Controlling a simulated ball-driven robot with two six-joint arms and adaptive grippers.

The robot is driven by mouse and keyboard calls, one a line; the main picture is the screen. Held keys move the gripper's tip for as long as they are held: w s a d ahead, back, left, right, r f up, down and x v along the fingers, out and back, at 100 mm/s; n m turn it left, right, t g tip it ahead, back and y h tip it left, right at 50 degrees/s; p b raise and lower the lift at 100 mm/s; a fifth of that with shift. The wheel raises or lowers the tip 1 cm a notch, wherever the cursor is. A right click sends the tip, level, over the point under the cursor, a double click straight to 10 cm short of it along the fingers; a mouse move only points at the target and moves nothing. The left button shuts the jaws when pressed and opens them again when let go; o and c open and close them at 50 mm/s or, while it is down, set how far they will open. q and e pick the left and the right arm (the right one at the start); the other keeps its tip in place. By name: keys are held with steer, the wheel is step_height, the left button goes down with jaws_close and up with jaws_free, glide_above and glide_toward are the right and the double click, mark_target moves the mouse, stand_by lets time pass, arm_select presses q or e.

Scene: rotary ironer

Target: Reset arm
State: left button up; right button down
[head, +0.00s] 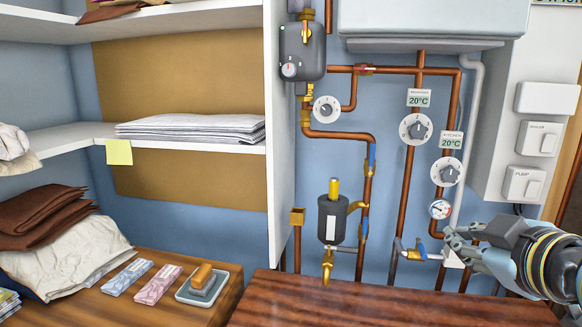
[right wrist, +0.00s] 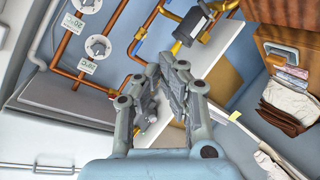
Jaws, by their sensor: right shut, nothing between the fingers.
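My right gripper (head: 452,240) is at the right of the head view, in front of the copper pipes and below the kitchen dial (head: 447,171). It holds nothing. In the right wrist view my right gripper (right wrist: 163,75) has its fingertips close together, with the pipes and shelves beyond them. I cannot tell whether it touches the pipes. My left gripper is in neither view.
A wooden counter (head: 390,305) lies below the pipes. A white boiler (head: 430,20) hangs above, with switches (head: 538,138) on the right. A dark grey filter (head: 333,218) hangs on the pipes. Shelves with folded cloth (head: 190,128) stand at left; a brush (head: 203,277) lies on a tray.

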steer(key=s+d+f+m+g+h, duration=0.1)
steer(key=s+f+m+g, duration=0.5)
steer(key=s, duration=0.7)
steer(key=s+d+f+m+g, duration=0.15)
steer(key=s+f+g, duration=0.25)
steer(key=s+f, duration=0.65)
step_height(320, 180, down, 28)
steer(key=s+d+g+b, duration=0.1)
steer(key=s+d+b, duration=0.15)
steer(key=b, duration=0.35)
steer(key=s+f+g+b, duration=0.1)
steer(key=s+f+b, duration=0.2)
steer(key=s+f, duration=0.6)
steer(key=s+f+b, duration=0.3)
steer(key=s+f, duration=0.7)
steer(key=f, duration=0.5)
steer(key=shift+s+d+f+g, duration=0.15)
steer(key=shift+d+g, duration=0.25)
steer(key=shift+d, duration=0.05)
steer(key=shift+m, duration=0.25)
